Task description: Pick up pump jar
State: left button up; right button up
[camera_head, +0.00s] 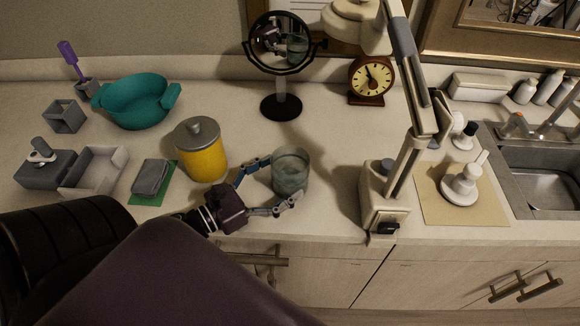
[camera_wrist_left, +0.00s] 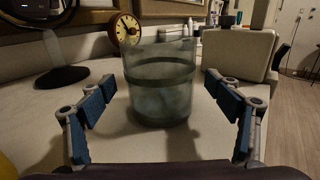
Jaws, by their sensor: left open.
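My left gripper (camera_head: 277,182) is open, with its two fingers spread on either side of a clear greenish glass jar (camera_head: 290,174). In the left wrist view the jar (camera_wrist_left: 160,95) stands upright on the counter between the fingers (camera_wrist_left: 161,88), with a visible gap on each side. No pump shows on this glass jar. A white jar (camera_head: 460,188) with what looks like a pump top stands on a tan mat (camera_head: 432,197) at the right, well away from my left gripper. My right gripper is not in view.
A yellow canister (camera_head: 204,161) stands just left of the glass jar. A round mirror (camera_head: 281,106) and a clock (camera_head: 371,80) stand behind. A tall beige appliance (camera_head: 382,200) rises between the glass jar and the tan mat. A sink (camera_head: 545,187) is far right.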

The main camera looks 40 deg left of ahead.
aim_at(304, 164)
pick_arm(q)
jog(key=x, duration=0.2)
jog(key=shift+w+d+r+p, duration=0.1)
jog(key=shift+w+p, duration=0.25)
jog(key=shift+w+d+r+p, duration=0.1)
jog(key=shift+w+d+p, duration=0.15)
jog(key=shift+w, duration=0.35)
jog(key=p+x, duration=0.1)
jog(key=x, duration=0.2)
jog(key=shift+w+d, duration=0.1)
jog(key=shift+w, duration=0.25)
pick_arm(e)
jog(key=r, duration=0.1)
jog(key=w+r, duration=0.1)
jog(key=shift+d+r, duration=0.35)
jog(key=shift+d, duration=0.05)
pick_arm(q)
jog(key=shift+s, duration=0.1)
jog(key=shift+c, duration=1.3)
jog(key=c, duration=1.5)
jog(key=shift+c, duration=0.9)
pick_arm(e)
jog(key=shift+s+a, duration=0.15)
